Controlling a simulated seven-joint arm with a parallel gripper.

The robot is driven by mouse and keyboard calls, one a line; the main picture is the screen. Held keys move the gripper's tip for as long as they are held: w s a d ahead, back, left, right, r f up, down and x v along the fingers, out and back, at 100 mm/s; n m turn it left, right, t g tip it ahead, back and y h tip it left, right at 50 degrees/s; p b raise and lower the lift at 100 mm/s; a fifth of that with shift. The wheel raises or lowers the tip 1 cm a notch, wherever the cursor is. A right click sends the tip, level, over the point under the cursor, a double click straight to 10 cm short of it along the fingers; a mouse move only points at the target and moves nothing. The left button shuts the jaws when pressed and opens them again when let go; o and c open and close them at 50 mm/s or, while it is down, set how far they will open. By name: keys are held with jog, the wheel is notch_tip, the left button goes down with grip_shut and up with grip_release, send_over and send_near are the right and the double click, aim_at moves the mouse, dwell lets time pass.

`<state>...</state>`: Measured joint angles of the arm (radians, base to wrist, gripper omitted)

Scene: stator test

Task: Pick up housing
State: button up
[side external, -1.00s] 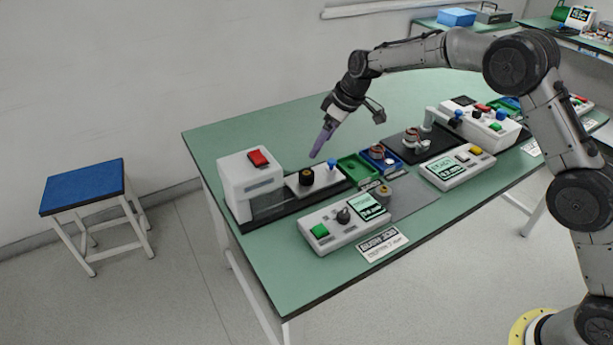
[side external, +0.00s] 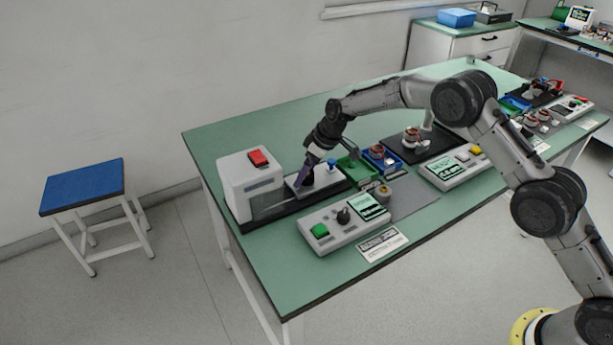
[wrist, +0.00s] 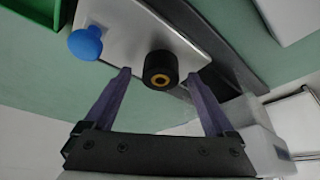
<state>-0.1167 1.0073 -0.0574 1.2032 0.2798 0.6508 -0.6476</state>
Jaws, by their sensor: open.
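The housing appears to be a short black cylinder with a brass-coloured centre. In the wrist view the housing (wrist: 161,66) stands on a light grey plate (wrist: 130,28), near the plate's edge. In the side view it is partly hidden behind my fingers. My gripper (side external: 302,186) is low over the plate, tilted, with its purple fingers pointing down. In the wrist view my gripper (wrist: 158,76) is open, with one fingertip on each side of the housing and a gap on both sides. Nothing is held.
A blue knob (wrist: 85,43) stands on the same plate. A white box with a red button (side external: 258,157) is just left of the gripper. A green tray (side external: 357,169), a blue tray (side external: 397,163) and a control box with a green button (side external: 321,231) are nearby.

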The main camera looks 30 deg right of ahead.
grip_shut()
dwell(0.5)
jog(key=shift+r, duration=0.1)
